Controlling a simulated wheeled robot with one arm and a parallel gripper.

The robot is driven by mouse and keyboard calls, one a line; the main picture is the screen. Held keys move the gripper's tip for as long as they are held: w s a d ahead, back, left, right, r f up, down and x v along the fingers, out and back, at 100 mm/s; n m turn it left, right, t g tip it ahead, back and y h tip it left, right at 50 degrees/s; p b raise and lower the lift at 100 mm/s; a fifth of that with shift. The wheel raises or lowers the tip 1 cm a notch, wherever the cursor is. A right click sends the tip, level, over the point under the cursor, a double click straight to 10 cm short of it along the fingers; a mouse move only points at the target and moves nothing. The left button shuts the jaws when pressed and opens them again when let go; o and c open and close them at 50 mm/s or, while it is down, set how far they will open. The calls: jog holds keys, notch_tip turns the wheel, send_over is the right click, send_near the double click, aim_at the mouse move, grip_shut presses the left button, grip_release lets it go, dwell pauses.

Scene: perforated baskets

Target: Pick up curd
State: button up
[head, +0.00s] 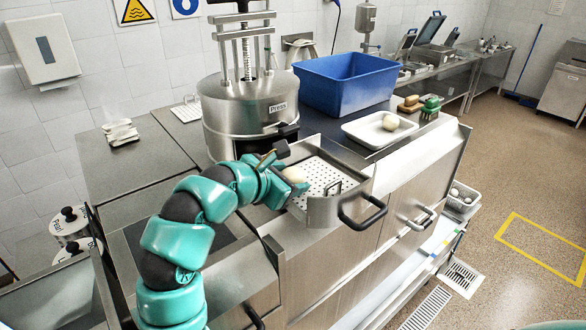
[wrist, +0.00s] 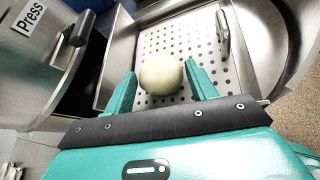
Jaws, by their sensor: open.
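A pale, round curd (wrist: 161,74) lies in a perforated metal basket (wrist: 205,40). The curd (head: 294,174) also shows in the head view, at the near left part of the basket (head: 322,212). My gripper (wrist: 161,88) is open, with one teal finger on each side of the curd. A small gap seems to show at the right finger; I cannot tell whether the left finger touches. In the head view my gripper (head: 290,172) reaches into the basket from the left and partly hides the curd.
A steel press (head: 240,115) stands just behind my gripper. A blue tub (head: 345,82) and a white tray (head: 362,133) holding another pale ball (head: 390,122) sit on the counter beyond. The basket has a raised handle (wrist: 222,32) inside it.

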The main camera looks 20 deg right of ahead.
jog(key=shift+w+d+f, duration=0.2)
jog(key=c, duration=0.6)
jog(key=shift+c, duration=0.2)
jog(key=shift+r, duration=0.15)
